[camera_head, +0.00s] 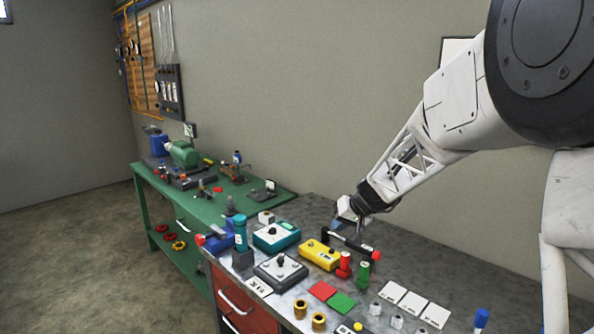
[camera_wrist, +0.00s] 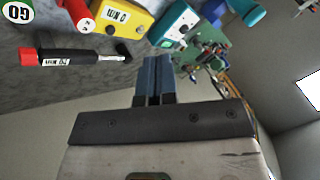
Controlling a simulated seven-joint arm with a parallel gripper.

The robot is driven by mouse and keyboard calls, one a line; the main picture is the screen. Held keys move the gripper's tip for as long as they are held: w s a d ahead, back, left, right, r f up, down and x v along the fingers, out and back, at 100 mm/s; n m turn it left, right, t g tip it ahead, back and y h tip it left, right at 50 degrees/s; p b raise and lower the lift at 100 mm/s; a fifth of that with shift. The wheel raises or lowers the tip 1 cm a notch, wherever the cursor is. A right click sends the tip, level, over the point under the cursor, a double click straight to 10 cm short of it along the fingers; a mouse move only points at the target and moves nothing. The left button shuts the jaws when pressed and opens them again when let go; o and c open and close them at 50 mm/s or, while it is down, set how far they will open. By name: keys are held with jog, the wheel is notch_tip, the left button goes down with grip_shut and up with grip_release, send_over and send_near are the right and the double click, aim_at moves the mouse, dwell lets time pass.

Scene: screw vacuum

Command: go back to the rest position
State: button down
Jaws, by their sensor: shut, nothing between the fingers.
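My gripper (camera_head: 361,228) hangs above the back part of the grey workbench (camera_head: 425,258) in the head view. Its blue fingers (camera_wrist: 153,75) are together in the wrist view, with nothing visible between them. A black-handled tool (camera_head: 350,246) with a red end lies on the bench by the gripper in the head view. The tool also shows at the upper left of the wrist view (camera_wrist: 80,57), apart from the fingers.
A yellow box (camera_head: 320,256), a teal box (camera_head: 277,238) and a dark box (camera_head: 280,272) stand on the bench. Red (camera_head: 344,266) and green (camera_head: 362,276) pieces stand nearby. White cards (camera_head: 411,303) lie at the right. A green bench (camera_head: 150,182) adjoins at left.

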jog(key=s+d+r+g+h, duration=0.1)
jog(key=s+r, duration=0.3)
jog(key=s, duration=0.8)
jog(key=s+d+r+h, duration=0.15)
jog(key=s+r, duration=0.25)
jog(key=s, duration=0.9)
jog(key=s+d+f+h, duration=0.1)
jog(key=s+d+h, duration=0.1)
jog(key=s, duration=0.8)
jog(key=s+d+f+m+h, duration=0.1)
jog(key=s+h, duration=0.1)
jog(key=s, duration=0.8)
jog(key=shift+s+d+m+g, duration=0.3)
jog(key=shift+s+d+g, duration=0.05)
jog(key=shift+g, duration=0.05)
